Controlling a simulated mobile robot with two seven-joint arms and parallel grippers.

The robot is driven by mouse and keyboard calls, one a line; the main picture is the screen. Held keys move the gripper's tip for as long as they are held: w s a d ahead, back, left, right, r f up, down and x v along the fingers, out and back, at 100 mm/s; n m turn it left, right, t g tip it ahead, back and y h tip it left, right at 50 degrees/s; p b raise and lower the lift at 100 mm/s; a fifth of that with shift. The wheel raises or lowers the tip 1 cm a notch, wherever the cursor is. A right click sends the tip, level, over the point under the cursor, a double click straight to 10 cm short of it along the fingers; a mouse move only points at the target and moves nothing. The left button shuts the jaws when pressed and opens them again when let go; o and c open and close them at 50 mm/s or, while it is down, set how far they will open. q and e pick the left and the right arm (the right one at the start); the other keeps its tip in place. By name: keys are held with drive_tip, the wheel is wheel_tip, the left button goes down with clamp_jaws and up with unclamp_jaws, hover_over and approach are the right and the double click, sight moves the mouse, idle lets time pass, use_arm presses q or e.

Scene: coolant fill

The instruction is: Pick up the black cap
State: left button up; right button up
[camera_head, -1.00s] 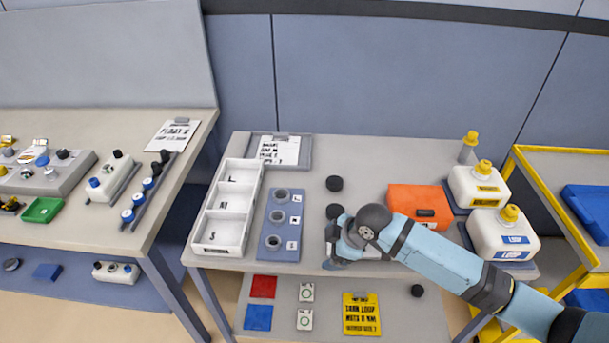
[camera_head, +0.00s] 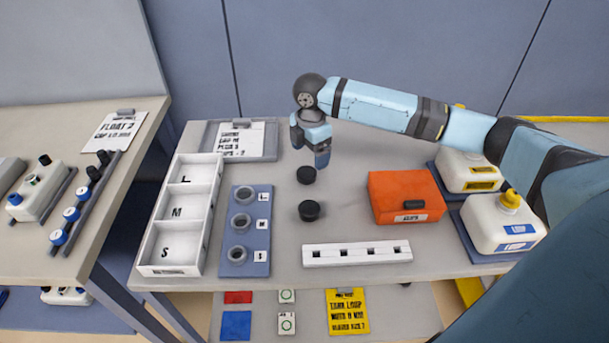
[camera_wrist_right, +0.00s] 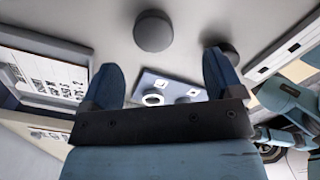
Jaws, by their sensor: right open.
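Two black caps lie on the grey table in the head view: a far one (camera_head: 306,175) and a nearer one (camera_head: 309,211). My right gripper (camera_head: 309,150) is open and empty, pointing down just behind and above the far cap. In the right wrist view the far cap (camera_wrist_right: 154,31) shows beyond the gap between the open fingers (camera_wrist_right: 160,75). The nearer cap (camera_wrist_right: 224,50) is partly hidden by the right-hand finger there. My left gripper is not in view.
A white slotted strip (camera_head: 357,253) lies in front of the caps, an orange box (camera_head: 409,195) to their right. A blue plate with rings (camera_head: 262,228), a white tray (camera_head: 142,255) and a clipboard (camera_head: 212,134) are left. White jugs (camera_head: 493,228) stand at right.

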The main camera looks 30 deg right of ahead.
sight(307, 171)
drive_tip(key=f, duration=0.6)
drive_tip(key=w+f, duration=0.1)
drive_tip(key=f, duration=0.2)
drive_tip(key=shift+r, duration=0.1)
drive_tip(key=c, duration=1)
